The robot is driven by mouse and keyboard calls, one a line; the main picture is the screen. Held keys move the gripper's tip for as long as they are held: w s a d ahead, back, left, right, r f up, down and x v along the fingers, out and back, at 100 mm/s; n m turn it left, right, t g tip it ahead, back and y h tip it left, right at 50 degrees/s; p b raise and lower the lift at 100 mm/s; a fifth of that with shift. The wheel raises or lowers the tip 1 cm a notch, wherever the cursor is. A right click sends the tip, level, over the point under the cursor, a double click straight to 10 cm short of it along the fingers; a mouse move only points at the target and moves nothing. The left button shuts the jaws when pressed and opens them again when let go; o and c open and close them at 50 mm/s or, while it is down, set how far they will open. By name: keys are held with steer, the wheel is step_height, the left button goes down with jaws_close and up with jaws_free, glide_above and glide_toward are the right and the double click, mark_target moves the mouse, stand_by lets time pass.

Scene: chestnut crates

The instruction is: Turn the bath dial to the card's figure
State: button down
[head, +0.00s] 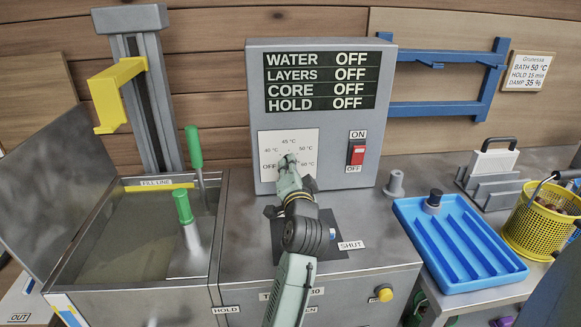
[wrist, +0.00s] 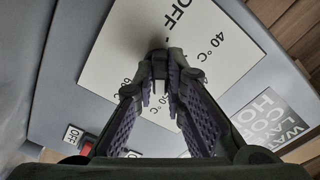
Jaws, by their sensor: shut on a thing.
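The bath dial (head: 283,161) sits on a white scale plate (head: 308,141) on the grey control box, marked OFF, 40, 45, 50 and 60 °C. My gripper (head: 290,168) is at the dial, shut on it; the wrist view shows the fingers (wrist: 162,78) closed around the knob in front of the plate (wrist: 108,55). The fingers hide most of the knob, and I cannot tell which mark it points to. The card (head: 526,71) on the wall at the upper right reads BATH 50 °C, HOLD 15 min, DAMP 35 %.
The display (head: 320,81) reads OFF for WATER, LAYERS, CORE and HOLD. A red switch (head: 356,153) sits right of the dial. An open water tank (head: 110,235) with green handles stands left. A blue tray (head: 462,243) and yellow basket (head: 540,222) stand right.

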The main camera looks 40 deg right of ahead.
steer(key=c, duration=1.6)
jaws_free()
steer(key=shift+c, duration=0.2)
steer(key=v, duration=1.2)
